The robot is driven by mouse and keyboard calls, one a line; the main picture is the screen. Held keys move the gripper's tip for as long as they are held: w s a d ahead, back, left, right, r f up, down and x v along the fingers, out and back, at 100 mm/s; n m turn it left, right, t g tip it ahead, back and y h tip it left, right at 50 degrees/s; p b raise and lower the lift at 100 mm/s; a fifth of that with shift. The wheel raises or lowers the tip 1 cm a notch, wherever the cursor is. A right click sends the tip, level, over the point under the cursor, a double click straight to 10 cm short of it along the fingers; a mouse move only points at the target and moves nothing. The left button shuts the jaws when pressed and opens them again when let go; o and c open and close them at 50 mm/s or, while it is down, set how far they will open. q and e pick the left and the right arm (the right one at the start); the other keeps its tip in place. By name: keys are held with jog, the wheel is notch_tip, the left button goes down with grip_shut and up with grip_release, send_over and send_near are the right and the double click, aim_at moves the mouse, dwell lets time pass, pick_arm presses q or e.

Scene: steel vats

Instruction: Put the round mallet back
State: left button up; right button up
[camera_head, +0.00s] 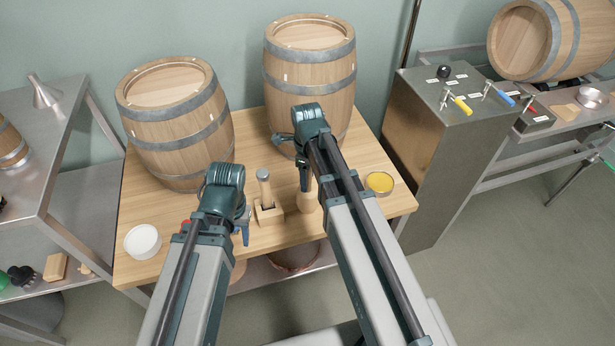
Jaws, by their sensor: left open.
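A turned wooden piece (307,203), which looks like the round mallet, stands on the wooden table just below my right gripper (304,180). My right gripper points down over it; its arm hides part of the piece, and I cannot tell whether the jaws touch it. To its left is a small wooden block holder (268,213) with a dark slot; a tool with a pale rounded top (264,177) stands upright there. My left gripper (241,233) is open, pointing down left of the holder, its jaws partly hidden by its wrist.
Two barrels stand at the table's back, left (175,125) and middle (310,75). A white tub (143,241) is at the front left, a yellow-filled dish (379,183) at the right. A metal cabinet with taps (450,100) stands right of the table.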

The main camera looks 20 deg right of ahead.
jog(key=shift+r, duration=0.1)
notch_tip(320, 180, up, 12)
jog(key=p, duration=1.2)
jog(key=shift+r, duration=0.1)
jog(key=shift+s+a+n, duration=0.15)
jog(key=shift+a+n, duration=0.05)
jog(key=shift+n, duration=0.1)
jog(key=s+a+n, duration=0.5)
jog(key=s+n, duration=0.2)
jog(key=n, duration=0.7)
jog(key=s+a+n+h, duration=0.1)
jog(key=s+a+n, duration=0.4)
jog(key=n, duration=0.9)
jog(key=shift+s, duration=1)
jog(key=shift+r, duration=0.1)
jog(key=shift+d+r+p, duration=0.1)
jog(key=shift+p, duration=0.25)
